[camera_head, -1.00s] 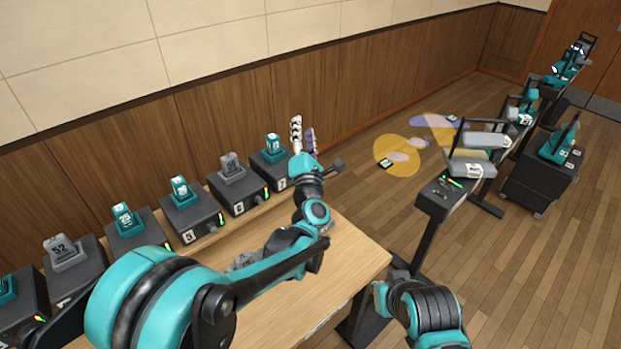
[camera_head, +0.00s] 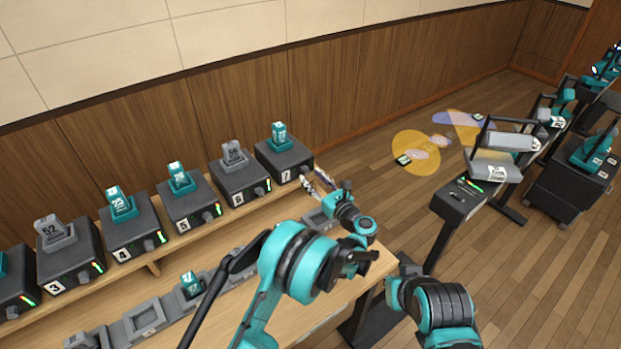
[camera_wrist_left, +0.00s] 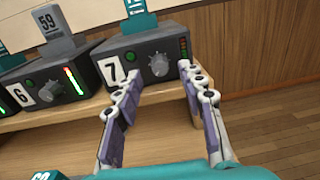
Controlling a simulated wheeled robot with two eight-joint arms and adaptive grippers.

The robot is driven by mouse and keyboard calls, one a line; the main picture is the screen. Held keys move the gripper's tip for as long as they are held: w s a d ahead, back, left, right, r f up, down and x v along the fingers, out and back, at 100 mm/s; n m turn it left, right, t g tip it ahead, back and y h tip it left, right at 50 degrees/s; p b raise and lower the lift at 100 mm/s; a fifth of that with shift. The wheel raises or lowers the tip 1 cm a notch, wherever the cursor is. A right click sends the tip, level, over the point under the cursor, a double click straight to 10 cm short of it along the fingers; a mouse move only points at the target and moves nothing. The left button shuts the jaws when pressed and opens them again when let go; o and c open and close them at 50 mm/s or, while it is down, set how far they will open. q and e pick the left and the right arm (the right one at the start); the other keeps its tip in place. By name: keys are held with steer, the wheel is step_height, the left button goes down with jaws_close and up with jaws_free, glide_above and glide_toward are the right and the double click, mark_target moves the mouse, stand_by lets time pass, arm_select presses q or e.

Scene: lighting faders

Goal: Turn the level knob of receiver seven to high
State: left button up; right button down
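Receiver seven (camera_head: 283,158) is a dark box with a white 7 label at the right end of the shelf row. In the left wrist view receiver seven (camera_wrist_left: 128,53) fills the upper middle. Its level knob (camera_wrist_left: 159,65) is grey and round, right of the label, with a light bar at the box's right edge. My left gripper (camera_wrist_left: 166,80) is open, its fingers spread below and to either side of the knob, with no visible contact. In the head view the left gripper (camera_head: 318,182) is in front of receiver seven.
Receiver six (camera_head: 240,182) stands just left of receiver seven, with more receivers further left. A teal pack (camera_head: 191,284) sits in a charger row on the wooden table (camera_head: 290,319). A fader console (camera_head: 463,197) stands to the right.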

arm_select(q)
steer(key=shift+x, duration=0.9)
jaws_close()
